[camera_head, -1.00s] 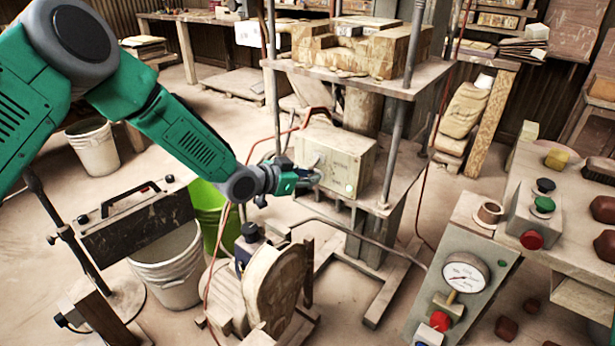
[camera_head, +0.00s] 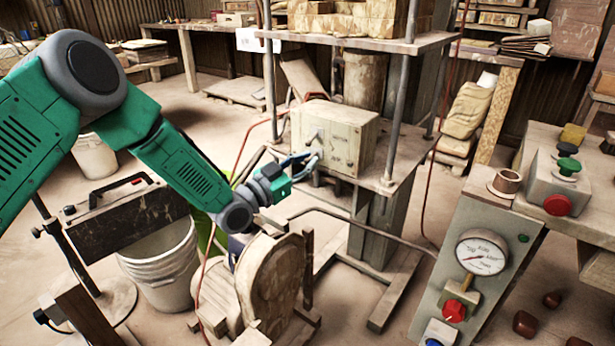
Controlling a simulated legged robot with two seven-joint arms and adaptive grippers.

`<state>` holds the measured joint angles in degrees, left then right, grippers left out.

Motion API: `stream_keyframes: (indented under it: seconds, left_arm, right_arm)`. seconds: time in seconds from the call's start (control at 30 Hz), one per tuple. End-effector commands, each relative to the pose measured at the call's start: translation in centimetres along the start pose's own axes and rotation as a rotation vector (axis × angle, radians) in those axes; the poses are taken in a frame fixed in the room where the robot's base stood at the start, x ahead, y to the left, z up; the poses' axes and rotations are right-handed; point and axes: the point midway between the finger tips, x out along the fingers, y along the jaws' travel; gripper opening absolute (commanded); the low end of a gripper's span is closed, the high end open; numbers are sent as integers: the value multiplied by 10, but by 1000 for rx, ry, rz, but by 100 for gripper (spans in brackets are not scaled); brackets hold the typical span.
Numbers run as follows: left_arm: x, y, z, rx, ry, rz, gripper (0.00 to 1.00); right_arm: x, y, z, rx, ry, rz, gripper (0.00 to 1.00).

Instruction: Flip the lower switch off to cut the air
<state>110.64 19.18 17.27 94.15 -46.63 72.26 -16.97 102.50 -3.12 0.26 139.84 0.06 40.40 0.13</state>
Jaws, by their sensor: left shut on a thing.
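The beige control box (camera_head: 352,138) stands on the lower shelf of the press frame. An upper switch lever (camera_head: 313,134) shows on its front face. My left gripper (camera_head: 308,161) reaches the lower left part of this face from the left. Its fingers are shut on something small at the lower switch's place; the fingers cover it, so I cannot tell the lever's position. No bright lamp shows on the box face now. My right gripper is out of view.
A panel with a pressure gauge (camera_head: 482,252) and a red knob (camera_head: 454,311) stands at lower right. A button box (camera_head: 553,188) sits on the right bench. A worn wooden chair-like piece (camera_head: 272,280) stands below my left gripper, beside a white bucket (camera_head: 165,270).

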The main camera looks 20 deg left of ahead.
Motion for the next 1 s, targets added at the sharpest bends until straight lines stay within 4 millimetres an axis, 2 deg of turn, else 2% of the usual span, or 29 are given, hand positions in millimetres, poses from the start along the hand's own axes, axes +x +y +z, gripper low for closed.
stream_keyframes:
  seconds: [0.03, 0.1, 0.4, 0.6, 1.0]
  left_arm:
    - [0, 5, 9, 7, 38, 0, 0]
    - [0, 6, 10, 16, 88, -9, 0]
    - [1, 6, 12, 47, 234, -36, 0]
    - [1, 7, 12, 55, 275, -42, 0]
    - [1, 7, 11, 56, 284, -43, 0]
  right_arm:
    - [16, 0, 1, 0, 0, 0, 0]
    - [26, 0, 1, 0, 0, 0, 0]
    - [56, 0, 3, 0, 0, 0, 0]
    - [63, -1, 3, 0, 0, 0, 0]
    - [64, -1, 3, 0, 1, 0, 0]
